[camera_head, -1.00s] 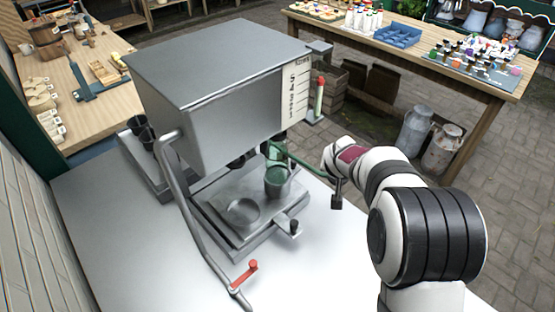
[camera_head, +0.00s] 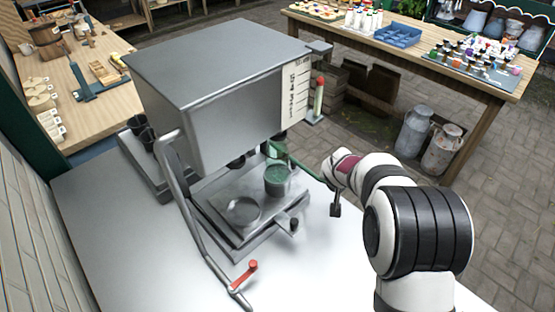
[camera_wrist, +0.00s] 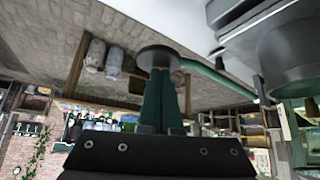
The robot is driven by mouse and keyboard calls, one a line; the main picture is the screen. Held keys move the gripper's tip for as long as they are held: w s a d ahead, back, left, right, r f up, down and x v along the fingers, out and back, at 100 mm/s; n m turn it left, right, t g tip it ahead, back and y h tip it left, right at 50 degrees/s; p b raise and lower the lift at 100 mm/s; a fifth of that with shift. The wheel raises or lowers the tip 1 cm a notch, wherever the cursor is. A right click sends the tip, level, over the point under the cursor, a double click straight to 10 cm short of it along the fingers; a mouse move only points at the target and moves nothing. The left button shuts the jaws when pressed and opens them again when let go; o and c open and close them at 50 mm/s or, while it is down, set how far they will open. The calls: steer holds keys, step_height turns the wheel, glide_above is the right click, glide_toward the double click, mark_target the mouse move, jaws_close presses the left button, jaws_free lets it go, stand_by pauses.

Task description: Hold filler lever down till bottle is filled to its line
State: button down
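The filler is a big grey metal box (camera_head: 205,95) with a number scale on its right face. Its green lever (camera_head: 305,170) sticks out to the right, towards my gripper (camera_head: 335,200). A greenish bottle (camera_head: 277,182) stands upright under the box on the metal drip tray (camera_head: 215,228); its line and fill level are too small to read. In the wrist view the two dark green fingers of my gripper (camera_wrist: 160,78) are together, their tips against a dark round knob (camera_wrist: 158,57) on the end of the green lever (camera_wrist: 212,74). The fingers hold nothing between them.
A red-handled crank (camera_head: 246,272) on a bent pipe stands at the front. Dark cups (camera_head: 142,130) stand left of the box. Clear metal counter (camera_head: 110,235) lies to the left. Milk cans (camera_head: 413,130) stand on the floor behind.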

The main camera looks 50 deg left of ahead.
steer(key=shift+f, duration=1.75)
stand_by(5.4)
